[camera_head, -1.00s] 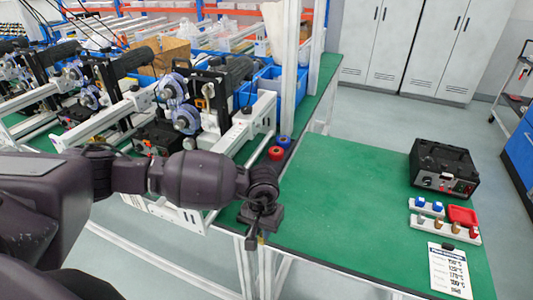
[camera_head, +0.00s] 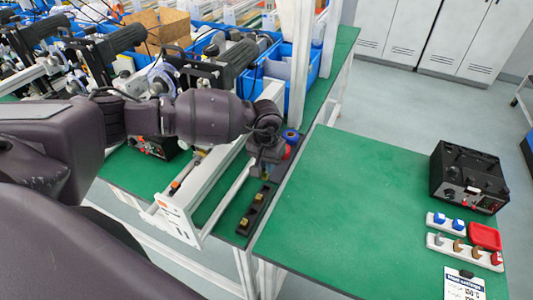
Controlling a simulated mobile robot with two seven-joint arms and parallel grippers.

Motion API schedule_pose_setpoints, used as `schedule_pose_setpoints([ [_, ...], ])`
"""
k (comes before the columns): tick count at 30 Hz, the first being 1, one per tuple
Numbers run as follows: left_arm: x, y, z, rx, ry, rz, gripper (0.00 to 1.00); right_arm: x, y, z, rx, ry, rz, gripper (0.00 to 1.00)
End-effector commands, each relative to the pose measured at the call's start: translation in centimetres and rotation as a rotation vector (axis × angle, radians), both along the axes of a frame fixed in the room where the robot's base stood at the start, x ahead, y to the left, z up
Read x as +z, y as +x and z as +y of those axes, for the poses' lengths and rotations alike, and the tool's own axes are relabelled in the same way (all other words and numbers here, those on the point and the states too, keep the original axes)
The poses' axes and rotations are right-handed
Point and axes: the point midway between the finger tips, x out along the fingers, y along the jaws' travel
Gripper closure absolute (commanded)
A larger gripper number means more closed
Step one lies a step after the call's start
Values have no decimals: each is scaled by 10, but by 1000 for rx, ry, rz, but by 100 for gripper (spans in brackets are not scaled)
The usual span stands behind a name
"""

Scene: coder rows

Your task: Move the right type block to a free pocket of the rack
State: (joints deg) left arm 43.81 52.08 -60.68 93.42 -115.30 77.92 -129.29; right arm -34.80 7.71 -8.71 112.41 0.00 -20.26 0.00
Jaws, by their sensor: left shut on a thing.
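My left gripper (camera_head: 265,172) hangs fingers-down over the left edge of the green table, by the nearest machine. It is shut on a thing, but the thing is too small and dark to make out. Just in front of it lies a narrow black strip (camera_head: 246,231) with small brass-coloured pieces in it. At the right, a white rack (camera_head: 445,243) holds grey, brown and red blocks in a row. A shorter white rack (camera_head: 432,219) behind it holds blue-topped blocks. My right gripper is not in view.
A red tray (camera_head: 484,236) stands beside the racks, with a black control box (camera_head: 467,178) behind and a printed card (camera_head: 464,284) in front. Blue and red rolls (camera_head: 290,137) lie behind my left gripper. The green table's middle (camera_head: 350,205) is clear.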

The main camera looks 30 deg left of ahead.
Motion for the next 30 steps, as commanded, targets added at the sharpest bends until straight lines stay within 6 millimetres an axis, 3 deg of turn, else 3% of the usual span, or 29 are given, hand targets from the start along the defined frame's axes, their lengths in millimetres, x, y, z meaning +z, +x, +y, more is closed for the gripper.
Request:
schedule_pose_setpoints([
  [10, -11, 0, -1, 0, -1, 1, 100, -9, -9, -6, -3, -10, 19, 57],
  [22, -40, 0, -1, 1, -1, 1, 100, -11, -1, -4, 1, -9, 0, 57],
  [30, -46, 0, 0, 0, 0, 0, 100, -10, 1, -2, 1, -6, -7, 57],
])
